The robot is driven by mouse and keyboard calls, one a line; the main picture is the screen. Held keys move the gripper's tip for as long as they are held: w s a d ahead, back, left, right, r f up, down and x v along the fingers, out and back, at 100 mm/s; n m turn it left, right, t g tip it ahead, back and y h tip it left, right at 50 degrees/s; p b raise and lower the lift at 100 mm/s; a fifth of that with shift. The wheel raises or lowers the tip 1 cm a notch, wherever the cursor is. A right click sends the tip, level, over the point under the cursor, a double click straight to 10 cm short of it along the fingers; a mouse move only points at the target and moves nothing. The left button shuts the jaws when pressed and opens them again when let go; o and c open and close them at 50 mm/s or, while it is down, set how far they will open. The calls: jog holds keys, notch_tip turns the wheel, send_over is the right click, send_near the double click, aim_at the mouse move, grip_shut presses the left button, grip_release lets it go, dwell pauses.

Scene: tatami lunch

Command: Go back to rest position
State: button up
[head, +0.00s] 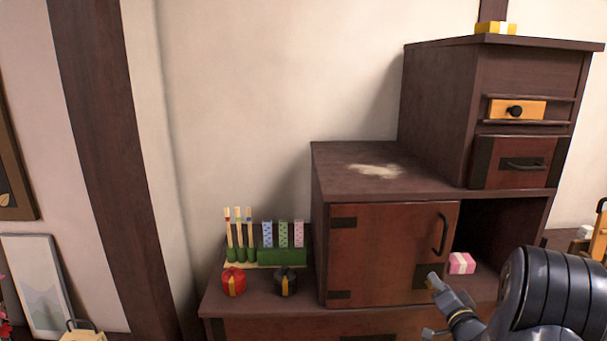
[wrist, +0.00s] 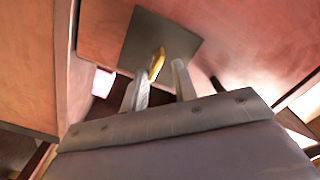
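My gripper (head: 430,306) is at the lower right in the head view, in front of the low cabinet's door (head: 385,255). Its two fingers stand apart. In the wrist view, the fingers of my gripper (wrist: 160,72) are also apart, with a dark square plate (wrist: 140,40) beyond them. A small yellow piece (wrist: 157,62) shows between the fingertips; I cannot tell what it is or whether it touches them. No held object is clear in the head view.
The stepped dark wood cabinet (head: 375,178) fills the right. A pink box (head: 461,263) sits in its open compartment. A green rack (head: 282,257), a red round container (head: 234,281) and a black one (head: 285,281) stand on the lower ledge. A yellow box (head: 496,28) is on top.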

jog(key=n, duration=0.6)
jog(key=a+n, duration=0.1)
jog(key=n, duration=0.2)
jog(key=shift+r+n+p, duration=0.3)
jog(key=shift+p, duration=0.1)
jog(key=shift+s, duration=1)
